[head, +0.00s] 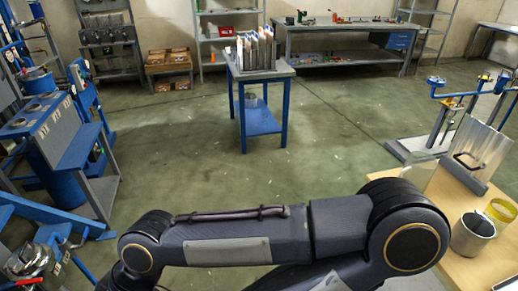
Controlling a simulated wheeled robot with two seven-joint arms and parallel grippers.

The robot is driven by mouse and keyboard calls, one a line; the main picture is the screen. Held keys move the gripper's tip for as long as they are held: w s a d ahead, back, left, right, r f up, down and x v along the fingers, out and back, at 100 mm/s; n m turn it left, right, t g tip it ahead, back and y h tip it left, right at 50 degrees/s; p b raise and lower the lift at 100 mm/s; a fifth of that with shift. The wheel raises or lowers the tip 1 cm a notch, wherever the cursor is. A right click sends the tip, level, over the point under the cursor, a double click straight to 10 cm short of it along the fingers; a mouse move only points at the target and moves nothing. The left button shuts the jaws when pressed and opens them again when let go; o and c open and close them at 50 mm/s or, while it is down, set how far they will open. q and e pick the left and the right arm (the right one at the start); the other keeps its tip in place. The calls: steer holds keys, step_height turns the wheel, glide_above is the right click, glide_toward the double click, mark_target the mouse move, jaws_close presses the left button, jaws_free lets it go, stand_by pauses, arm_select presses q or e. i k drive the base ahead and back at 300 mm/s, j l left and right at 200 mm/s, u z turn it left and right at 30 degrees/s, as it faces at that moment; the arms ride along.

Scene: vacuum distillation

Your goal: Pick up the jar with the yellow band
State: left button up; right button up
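The jar with the yellow band (501,210) stands on a light wooden table (440,195) at the right edge of the head view. Its yellow ring shows clearly; its lower part is partly hidden by a grey metal can (472,237) just in front and to the left. Neither of my grippers is in view. A dark link of one of my arms crosses the bottom of the view, left of the jar and apart from it.
A clear upright panel (478,150) on a grey base stands behind the jar. A blue-armed stand (440,125) is farther back. A blue cart (262,118) holding upright files stands mid-floor. Blue machinery (55,135) is at left. The floor between is clear.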

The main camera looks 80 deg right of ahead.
mark_target(501, 212)
steer(key=z, duration=4.7)
steer(key=i+j, duration=1.2)
steer(key=j, duration=0.15)
steer(key=i+j+z, duration=0.1)
steer(key=i+j, duration=0.5)
